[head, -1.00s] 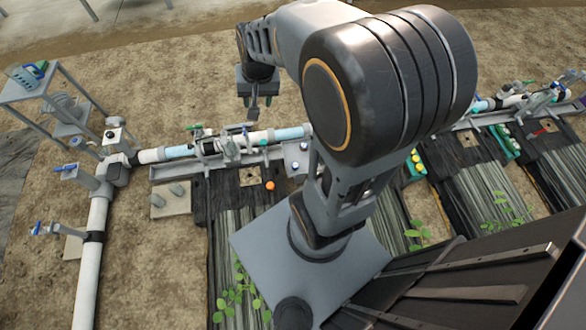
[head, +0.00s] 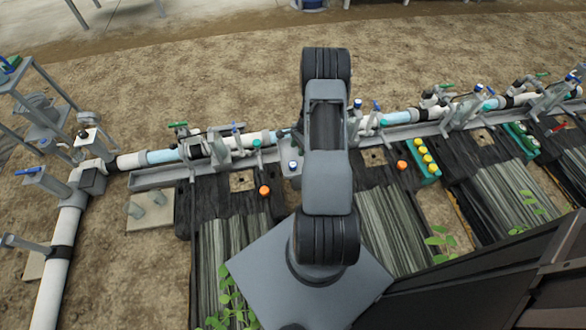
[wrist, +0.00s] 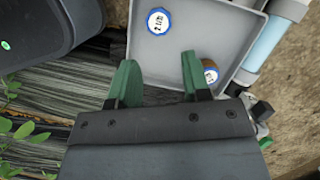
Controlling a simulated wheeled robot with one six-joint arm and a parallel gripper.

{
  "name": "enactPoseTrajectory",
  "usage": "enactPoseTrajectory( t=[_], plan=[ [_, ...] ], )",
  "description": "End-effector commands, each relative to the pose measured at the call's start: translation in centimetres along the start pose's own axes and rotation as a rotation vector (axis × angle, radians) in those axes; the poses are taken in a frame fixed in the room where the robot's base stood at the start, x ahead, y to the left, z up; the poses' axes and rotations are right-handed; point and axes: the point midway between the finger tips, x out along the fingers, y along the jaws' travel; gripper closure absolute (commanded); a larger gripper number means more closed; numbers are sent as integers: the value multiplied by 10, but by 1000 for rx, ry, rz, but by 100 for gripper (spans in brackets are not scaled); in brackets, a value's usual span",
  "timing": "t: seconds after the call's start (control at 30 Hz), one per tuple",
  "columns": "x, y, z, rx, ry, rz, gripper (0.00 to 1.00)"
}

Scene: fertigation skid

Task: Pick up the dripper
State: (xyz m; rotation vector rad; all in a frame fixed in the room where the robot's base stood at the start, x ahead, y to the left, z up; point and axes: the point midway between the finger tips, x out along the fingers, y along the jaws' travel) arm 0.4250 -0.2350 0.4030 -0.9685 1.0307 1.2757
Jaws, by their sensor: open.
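Two small round pieces that look like drippers lie in a light grey tray in the wrist view. One dripper (wrist: 158,20) has a blue rim and a white printed face. The other dripper (wrist: 210,74) has a brown rim and is partly covered by my right finger. My gripper (wrist: 160,80) is open, its two green fingers over the tray's near part with nothing between them. The blue dripper is beyond the gap; the brown one is just right of the right finger. In the head view a blue-topped piece (head: 292,166) shows on the tray; my arm hides my gripper.
The grey tray (wrist: 225,28) borders a pale blue pipe (wrist: 268,45). White and blue pipework with valves (head: 215,148) runs behind. An orange ball-like piece (head: 265,190) and another (head: 402,165) lie on dark beds. A green rack (head: 431,172) holds several yellow-topped pieces.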

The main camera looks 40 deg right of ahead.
Motion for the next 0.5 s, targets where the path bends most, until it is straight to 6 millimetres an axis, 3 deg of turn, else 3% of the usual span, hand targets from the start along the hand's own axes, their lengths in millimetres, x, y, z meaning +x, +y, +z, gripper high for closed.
enactPoseTrajectory(
  t=[0.03,0.2,0.5],
  plan=[
    [13,0,0,-1,-2,2,56],
    [39,0,0,-3,-1,2,56],
    [56,0,1,-3,0,1,56]
  ],
)
